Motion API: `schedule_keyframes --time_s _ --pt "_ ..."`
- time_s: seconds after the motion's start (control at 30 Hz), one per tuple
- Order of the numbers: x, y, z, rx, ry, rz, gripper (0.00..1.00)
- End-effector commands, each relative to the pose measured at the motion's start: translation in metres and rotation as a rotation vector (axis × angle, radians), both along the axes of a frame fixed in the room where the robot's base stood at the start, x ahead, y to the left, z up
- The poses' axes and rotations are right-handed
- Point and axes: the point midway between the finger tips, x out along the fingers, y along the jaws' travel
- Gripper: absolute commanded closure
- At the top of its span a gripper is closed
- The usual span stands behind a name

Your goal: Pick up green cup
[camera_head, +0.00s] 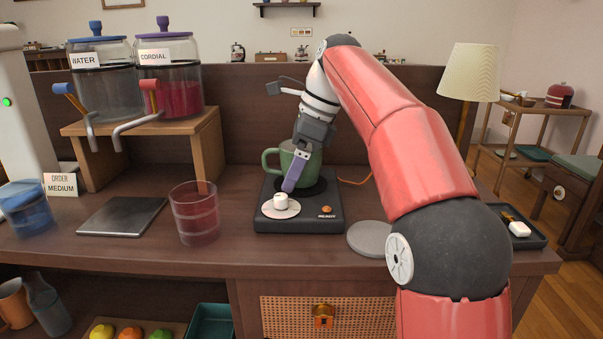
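The green cup (273,158) stands upright on a black warmer (323,211), with its handle to the left. My gripper (289,188) reaches down from behind and above, in front of the cup in this view, and hides part of its front. Its purple fingertips point down, just above a white knob on a pale disc (279,209) on the warmer. The fingers overlap in this view, so I cannot tell how far apart they are or whether they touch the cup.
A pinkish glass (194,214) and a dark flat plate (122,216) are left of the warmer. Water (108,92) and cordial (172,92) dispensers stand on a wooden stand (207,148). A grey disc (369,238) and a dark tray (524,238) lie to the right.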

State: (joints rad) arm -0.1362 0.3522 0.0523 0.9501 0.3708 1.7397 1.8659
Motion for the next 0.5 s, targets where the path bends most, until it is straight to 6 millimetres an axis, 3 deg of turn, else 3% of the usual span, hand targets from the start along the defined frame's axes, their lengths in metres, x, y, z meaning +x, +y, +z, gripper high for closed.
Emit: schedule_keyframes --time_s 0.13,0.5 --pt "-0.0002 -0.0002 0.0003 0.000 0.000 0.000 0.07" --pt "-0.0004 -0.0006 0.0004 0.000 0.000 0.000 0.55"
